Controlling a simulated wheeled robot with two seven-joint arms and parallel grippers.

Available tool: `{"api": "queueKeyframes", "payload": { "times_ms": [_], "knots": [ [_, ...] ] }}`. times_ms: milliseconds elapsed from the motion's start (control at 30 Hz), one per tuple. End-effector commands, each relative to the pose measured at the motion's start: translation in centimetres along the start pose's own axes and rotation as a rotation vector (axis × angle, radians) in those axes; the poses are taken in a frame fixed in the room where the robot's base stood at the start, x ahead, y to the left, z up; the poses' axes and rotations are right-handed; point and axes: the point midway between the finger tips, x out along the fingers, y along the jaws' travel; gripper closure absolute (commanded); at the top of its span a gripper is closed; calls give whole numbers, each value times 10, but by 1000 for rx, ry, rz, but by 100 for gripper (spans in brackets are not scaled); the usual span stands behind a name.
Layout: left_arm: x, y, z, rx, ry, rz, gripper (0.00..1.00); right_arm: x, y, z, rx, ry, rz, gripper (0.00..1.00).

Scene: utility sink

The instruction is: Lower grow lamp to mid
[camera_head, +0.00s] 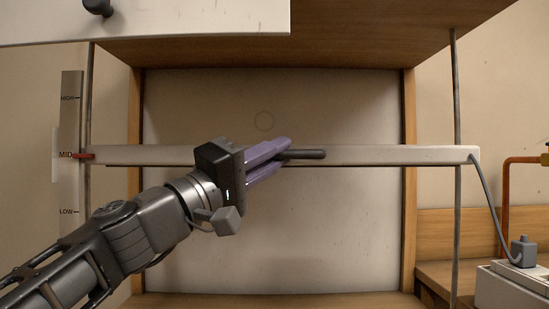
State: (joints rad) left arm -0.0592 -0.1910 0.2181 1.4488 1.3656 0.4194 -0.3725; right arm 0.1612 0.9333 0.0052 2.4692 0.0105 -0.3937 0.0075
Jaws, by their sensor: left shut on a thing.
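The grow lamp (390,155) is a long pale bar that runs level across the view between two vertical rods. A scale plate (70,140) at the left carries the marks HIGH, MID and LOW. The red pointer (83,156) at the lamp's left end is level with the MID mark. My left gripper (284,151) is at the middle of the lamp, with its purple fingers shut on the dark handle (308,154). The fingers hide part of the handle. My right gripper is not in view.
Vertical rods stand at the left (88,110) and right (456,90). A grey cable (487,195) runs from the lamp's right end to a plug (523,252) on a white box (508,288). A copper pipe (506,195) is at the far right. A white panel (200,18) hangs at the upper left.

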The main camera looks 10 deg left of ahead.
Motion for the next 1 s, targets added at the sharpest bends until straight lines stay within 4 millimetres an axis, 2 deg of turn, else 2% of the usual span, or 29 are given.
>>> {"api": "queueKeyframes", "payload": {
  "times_ms": [233, 267, 333, 667, 867, 1000],
  "knots": [
    [1, 1, -1, 0, 0, 0, 100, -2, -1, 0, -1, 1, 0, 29],
    [1, 1, -1, 0, 0, 0, 83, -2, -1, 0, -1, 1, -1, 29],
    [1, 1, -1, 0, 0, 0, 77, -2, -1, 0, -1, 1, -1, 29],
    [-2, 1, -1, 1, 1, 0, 77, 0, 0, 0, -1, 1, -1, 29],
    [-24, 0, 0, 1, 2, 0, 77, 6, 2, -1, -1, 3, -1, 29],
    [-48, 1, 0, 2, 2, 1, 77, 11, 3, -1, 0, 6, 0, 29]
  ]
}}
